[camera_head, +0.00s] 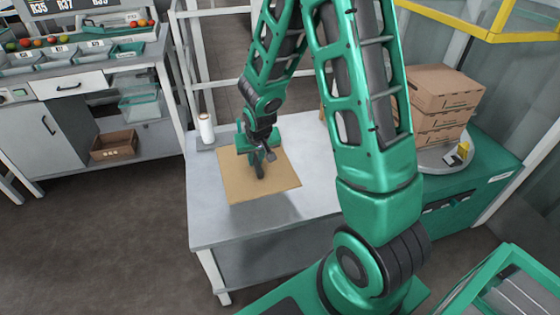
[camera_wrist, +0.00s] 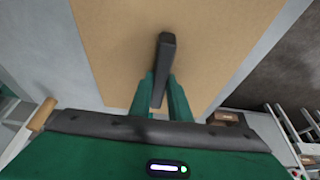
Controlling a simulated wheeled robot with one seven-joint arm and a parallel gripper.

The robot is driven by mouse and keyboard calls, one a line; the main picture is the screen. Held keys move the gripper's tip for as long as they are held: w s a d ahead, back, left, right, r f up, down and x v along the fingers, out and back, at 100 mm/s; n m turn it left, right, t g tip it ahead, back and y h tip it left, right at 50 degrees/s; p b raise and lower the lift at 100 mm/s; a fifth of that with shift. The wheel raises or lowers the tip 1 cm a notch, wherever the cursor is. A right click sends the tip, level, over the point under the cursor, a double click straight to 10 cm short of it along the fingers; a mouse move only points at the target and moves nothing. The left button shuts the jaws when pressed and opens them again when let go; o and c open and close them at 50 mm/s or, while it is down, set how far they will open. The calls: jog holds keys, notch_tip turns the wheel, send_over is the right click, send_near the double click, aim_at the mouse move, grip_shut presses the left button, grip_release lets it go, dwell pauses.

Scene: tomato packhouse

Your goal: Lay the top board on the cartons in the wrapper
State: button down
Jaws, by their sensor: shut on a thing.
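The top board (camera_head: 235,185) is a flat tan sheet over the grey-white table, and it fills much of the wrist view (camera_wrist: 110,50). A dark bar-shaped handle (camera_wrist: 166,50) stands out from its middle. My gripper (camera_head: 260,165) is above the board, with its green fingers (camera_wrist: 160,95) shut on the handle. I cannot tell whether the board touches the table. The brown cartons (camera_head: 440,90) are stacked at the right on the round grey turntable (camera_head: 432,163) of the wrapper. My arm crosses the view between the board and the cartons, hiding part of the table.
The table (camera_head: 220,228) has bare space around the board. A white roll (camera_head: 206,128) stands at its back left corner. A small yellow and black part (camera_head: 457,154) sits at the turntable's edge. A yellow rail (camera_head: 470,20) is at the upper right. A green-framed rack (camera_head: 510,290) is at the lower right.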

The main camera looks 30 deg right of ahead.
aim_at(280, 153)
jog(key=shift+d, duration=0.5)
jog(key=w+d+f, duration=0.1)
jog(key=d+f, duration=0.1)
jog(key=d, duration=0.1)
jog(key=w+d+f, duration=0.1)
jog(key=d+f, duration=0.1)
jog(key=d, duration=0.2)
jog(key=w+d+f, duration=0.1)
jog(key=d+f, duration=0.1)
jog(key=d, duration=0.1)
jog(key=shift+w+d+f, duration=0.15)
jog(key=shift+d+f, duration=0.05)
jog(key=shift+f, duration=2.1)
jog(key=c, duration=2.1)
grip_release()
jog(key=o, duration=0.4)
jog(key=shift+o, duration=0.2)
